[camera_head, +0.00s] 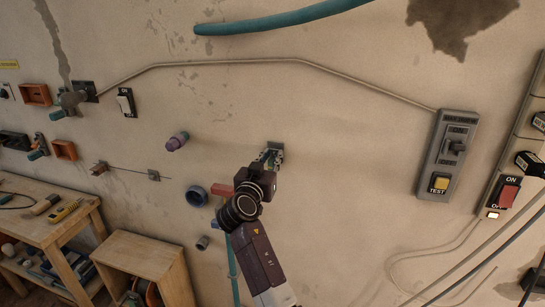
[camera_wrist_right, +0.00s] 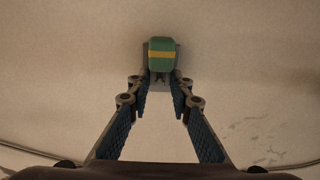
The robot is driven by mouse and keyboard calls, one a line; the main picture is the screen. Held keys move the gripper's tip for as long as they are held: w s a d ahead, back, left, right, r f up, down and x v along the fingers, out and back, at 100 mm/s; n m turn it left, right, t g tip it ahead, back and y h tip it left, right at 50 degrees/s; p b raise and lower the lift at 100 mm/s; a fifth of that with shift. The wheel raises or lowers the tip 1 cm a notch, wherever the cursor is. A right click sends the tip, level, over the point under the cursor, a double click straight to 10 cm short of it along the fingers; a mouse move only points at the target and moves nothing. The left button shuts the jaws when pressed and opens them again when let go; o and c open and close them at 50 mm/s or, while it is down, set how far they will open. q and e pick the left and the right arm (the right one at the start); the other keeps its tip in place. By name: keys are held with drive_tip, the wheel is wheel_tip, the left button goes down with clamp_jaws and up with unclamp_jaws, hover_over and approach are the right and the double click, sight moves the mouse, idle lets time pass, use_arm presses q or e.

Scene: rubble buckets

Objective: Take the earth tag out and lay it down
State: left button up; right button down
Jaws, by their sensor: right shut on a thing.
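The earth tag (camera_wrist_right: 162,52) is a green block with a yellow band. In the right wrist view it sits at the far end of my fingers, in front of a small grey wall plate (camera_wrist_right: 146,66). My right gripper (camera_wrist_right: 163,82) is shut on the tag, with its fingertips at the tag's lower end. In the head view, my right gripper (camera_head: 270,158) reaches up to this grey plate (camera_head: 276,146) on the wall, and the fingers and wrist mostly hide the tag. I cannot tell how deep the tag sits. My left gripper is not in view.
A blue ring (camera_head: 196,196), a purple knob (camera_head: 177,141) and a red piece (camera_head: 221,190) are on the wall left of my wrist. A grey switch box (camera_head: 445,155) with a yellow test button is at the right. A wooden bench (camera_head: 52,232) and a wooden box (camera_head: 140,252) stand lower left.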

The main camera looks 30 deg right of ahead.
drive_tip(key=shift+s+a, duration=0.25)
drive_tip(key=shift+a, duration=0.1)
drive_tip(key=shift+s+a, duration=0.15)
drive_tip(key=shift+a, duration=0.05)
drive_tip(key=shift+s+a+b, duration=0.2)
drive_tip(key=shift+b, duration=0.15)
drive_tip(key=shift+v, duration=1.15)
